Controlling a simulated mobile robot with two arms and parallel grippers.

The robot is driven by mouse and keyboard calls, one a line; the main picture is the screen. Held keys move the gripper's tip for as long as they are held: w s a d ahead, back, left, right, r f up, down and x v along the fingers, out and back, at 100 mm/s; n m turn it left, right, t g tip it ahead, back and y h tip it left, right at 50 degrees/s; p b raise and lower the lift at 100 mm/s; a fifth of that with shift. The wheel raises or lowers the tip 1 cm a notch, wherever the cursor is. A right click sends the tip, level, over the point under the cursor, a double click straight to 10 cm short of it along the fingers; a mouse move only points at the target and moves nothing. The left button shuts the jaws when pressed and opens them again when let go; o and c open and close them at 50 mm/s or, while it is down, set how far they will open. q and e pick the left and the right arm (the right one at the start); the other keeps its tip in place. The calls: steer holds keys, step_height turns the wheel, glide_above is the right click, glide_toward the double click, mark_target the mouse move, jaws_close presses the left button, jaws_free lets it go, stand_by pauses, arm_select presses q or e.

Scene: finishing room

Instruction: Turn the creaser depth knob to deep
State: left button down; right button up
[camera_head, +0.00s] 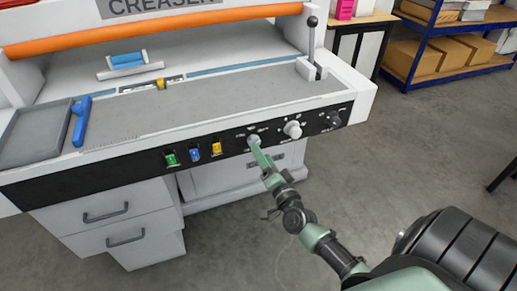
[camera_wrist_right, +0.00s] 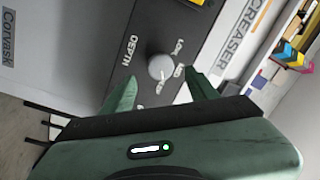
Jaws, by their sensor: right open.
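The depth knob (camera_wrist_right: 160,67) is a round pale grey knob on the creaser's black front panel, with the word DEPTH beside it in the right wrist view. Position labels stand around it; only some can be read, and its pointer setting is hard to tell. In the head view the knob (camera_head: 254,139) is partly hidden by my right gripper (camera_head: 259,150). My right gripper (camera_wrist_right: 162,94) is open and empty. Its green fingers are spread, one to each side of the knob in the picture; I cannot tell whether they touch it. My left gripper is not in view.
Right of the depth knob are a white knob (camera_head: 292,129) and a dark knob (camera_head: 333,118). Left are green (camera_head: 171,158), blue (camera_head: 194,154) and yellow (camera_head: 216,149) switches. A lever (camera_head: 312,45) stands on top. Drawers (camera_head: 120,225) are below; open floor lies in front.

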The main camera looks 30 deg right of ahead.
steer(key=v, duration=0.2)
steer(key=shift+s+a+f, duration=0.1)
steer(key=shift+s, duration=0.25)
steer(key=s+a+f+n+g+y+p, duration=0.1)
steer(key=s+a+f+n+g, duration=0.3)
steer(key=f, duration=0.7)
steer(key=s+a+f+n+g+y, duration=0.1)
steer(key=s+f+n+g, duration=0.1)
steer(key=s+f, duration=0.65)
steer(key=s+a+f+n+g+y+p, duration=0.1)
steer(key=s+a+f+n+g+y, duration=0.15)
steer(key=f, duration=1.05)
steer(key=s+a+f+n+g, duration=0.1)
steer(key=s+f+n+g, duration=0.1)
steer(key=s, duration=0.7)
steer(key=s+a+f+n+g, duration=0.2)
steer(key=s+f+n+g, duration=0.1)
steer(key=s+f, duration=0.4)
steer(key=s+a+f+n+g, duration=0.2)
steer(key=s+f+g, duration=0.2)
steer(key=s, duration=0.9)
steer(key=shift+f+h+p, duration=0.4)
steer(key=shift+f+h, duration=0.05)
steer(key=shift+f, duration=0.15)
steer(key=shift+n, duration=0.25)
